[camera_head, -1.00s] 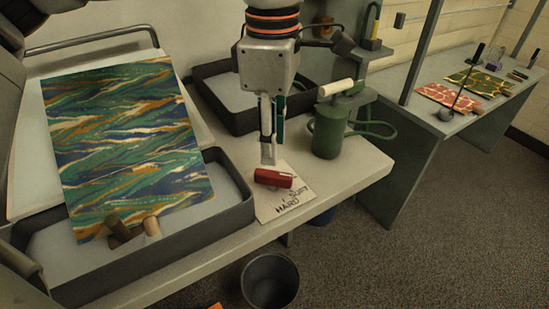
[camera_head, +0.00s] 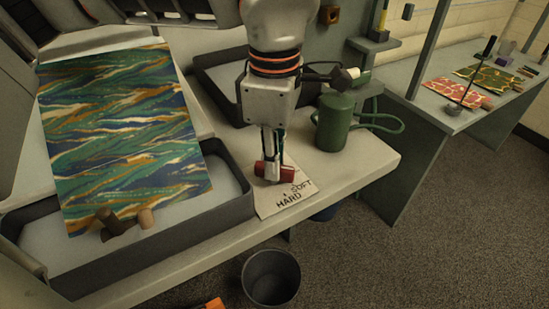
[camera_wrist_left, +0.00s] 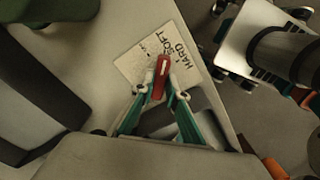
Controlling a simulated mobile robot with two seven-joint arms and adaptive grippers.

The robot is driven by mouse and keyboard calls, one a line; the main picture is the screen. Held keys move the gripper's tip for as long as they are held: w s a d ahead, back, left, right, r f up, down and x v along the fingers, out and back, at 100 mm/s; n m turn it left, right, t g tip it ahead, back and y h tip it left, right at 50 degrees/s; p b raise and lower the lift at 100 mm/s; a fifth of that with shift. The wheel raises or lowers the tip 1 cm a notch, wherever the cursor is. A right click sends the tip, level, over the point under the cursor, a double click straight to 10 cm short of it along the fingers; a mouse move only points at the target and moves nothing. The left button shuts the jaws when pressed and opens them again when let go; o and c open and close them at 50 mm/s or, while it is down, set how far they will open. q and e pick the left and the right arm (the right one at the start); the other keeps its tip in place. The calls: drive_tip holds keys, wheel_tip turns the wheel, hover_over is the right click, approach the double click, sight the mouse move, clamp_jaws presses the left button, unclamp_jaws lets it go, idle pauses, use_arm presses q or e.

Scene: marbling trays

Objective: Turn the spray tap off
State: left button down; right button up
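A red bar-shaped tap handle (camera_head: 288,173) sits over a pale card (camera_head: 272,208) lettered SOFT and HARD at the table's front edge. My left gripper (camera_head: 270,176) points down over the handle. In the left wrist view the red handle (camera_wrist_left: 161,72), with a white line along it, lies between the fingertips of my left gripper (camera_wrist_left: 161,92). The fingers are spread, one on each side, with small gaps showing. The fingers hide part of the handle in the head view. Any OFF lettering is not legible. My right gripper is not in view.
A green sprayer can (camera_head: 333,125) with a hose stands close right of my left gripper. A dark-rimmed tray (camera_head: 232,205) with a marbled sheet (camera_head: 120,135) is at left. A dark bucket (camera_head: 271,280) stands on the floor below the edge.

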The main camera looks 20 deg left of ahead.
use_arm(q)
drive_tip(key=shift+r+n+p, duration=0.15)
drive_tip(key=shift+n+p, duration=0.25)
drive_tip(key=shift+p, duration=0.05)
drive_tip(key=n+p, duration=0.2)
drive_tip(key=n, duration=0.1)
drive_tip(key=shift+s+r+p, duration=0.1)
drive_tip(key=shift+p, duration=0.2)
drive_tip(key=shift+n+p, duration=0.8)
drive_tip(key=shift+n, duration=0.4)
drive_tip(key=shift+f+n+p, duration=0.25)
drive_tip(key=shift+n+p, duration=0.3)
drive_tip(key=shift+n, duration=0.85)
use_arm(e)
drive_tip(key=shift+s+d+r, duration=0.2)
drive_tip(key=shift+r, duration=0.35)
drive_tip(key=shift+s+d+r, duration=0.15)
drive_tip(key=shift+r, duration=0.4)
use_arm(q)
drive_tip(key=shift+f, duration=0.1)
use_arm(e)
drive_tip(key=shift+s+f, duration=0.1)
